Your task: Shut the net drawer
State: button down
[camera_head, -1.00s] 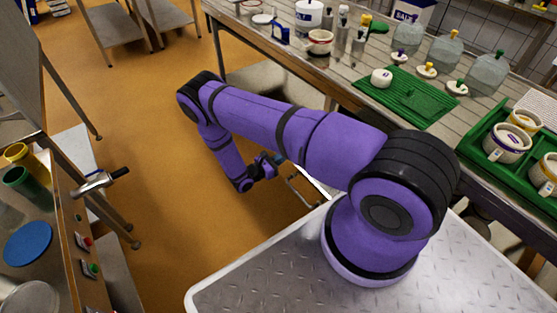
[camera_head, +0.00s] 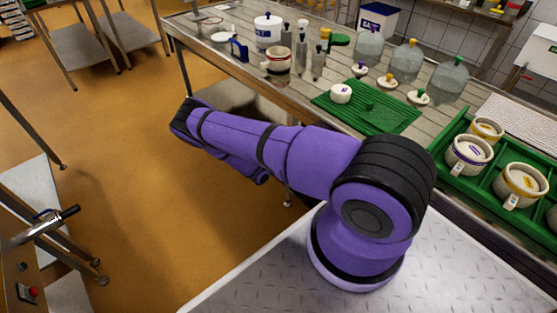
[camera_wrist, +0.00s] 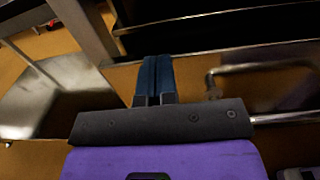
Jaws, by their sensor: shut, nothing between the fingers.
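In the wrist view my gripper (camera_wrist: 154,78) is shut, its two blue fingers together with nothing between them. A metal front with a bar handle (camera_wrist: 265,68), which looks like the net drawer, is just right of the fingertips. Whether the fingers touch it I cannot tell. A dark gap (camera_wrist: 220,32) runs above this front, so the drawer may stand open; how far is not clear. In the head view my arm hides my gripper, and the drawer cannot be made out.
The worktable (camera_head: 300,92) carries a green mat (camera_head: 385,115), a green crate (camera_head: 458,182) with moulds, several bottles and pots. A table leg (camera_wrist: 88,28) stands left of my fingers in the wrist view. Orange floor (camera_head: 110,130) is open at left.

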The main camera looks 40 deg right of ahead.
jog(key=d, duration=0.6)
jog(key=shift+w+d+r, duration=0.1)
jog(key=shift+r, duration=0.05)
